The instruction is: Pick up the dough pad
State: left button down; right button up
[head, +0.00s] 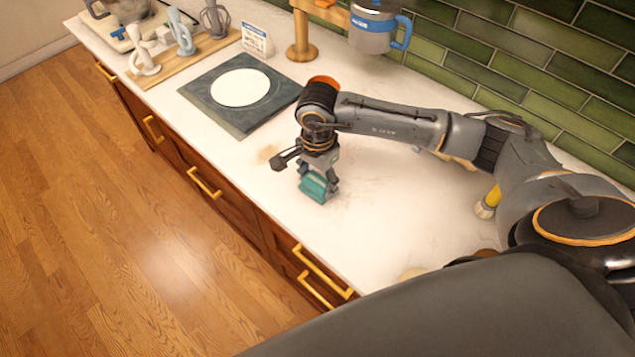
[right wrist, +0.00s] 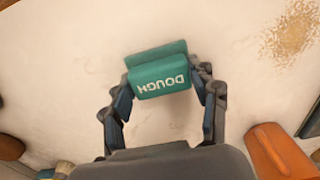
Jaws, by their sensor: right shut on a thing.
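The dough pad (head: 314,187) is a small teal block at my right gripper (head: 318,178) in the head view. In the right wrist view the teal dough pad (right wrist: 160,80) shows the word DOUGH upside down. My right gripper (right wrist: 163,92) is shut on it, with one finger at each side. The pad is at or just above the white counter; I cannot tell whether it touches. My left gripper is not in view.
A dark mat with a white disc (head: 240,88) lies left of my right arm. A wooden board (head: 190,52) with several grey and white tools stands at the back left. A yellow-handled brush (head: 487,203) is on the right. A brown stain marks the counter (head: 240,172).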

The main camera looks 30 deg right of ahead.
jog(key=shift+s+f, duration=0.25)
jog(key=shift+f, duration=0.05)
jog(key=shift+w+r, duration=0.2)
jog(key=shift+r, duration=0.3)
jog(key=s+a+r+b, duration=0.2)
jog(key=a+r+b, duration=0.1)
jog(key=a+r, duration=0.3)
jog(key=s+a+r+b, duration=0.2)
jog(key=s+a+r, duration=0.1)
jog(key=a+r, duration=0.3)
jog(key=shift+s+a+b, duration=0.3)
jog(key=shift+a+b, duration=0.1)
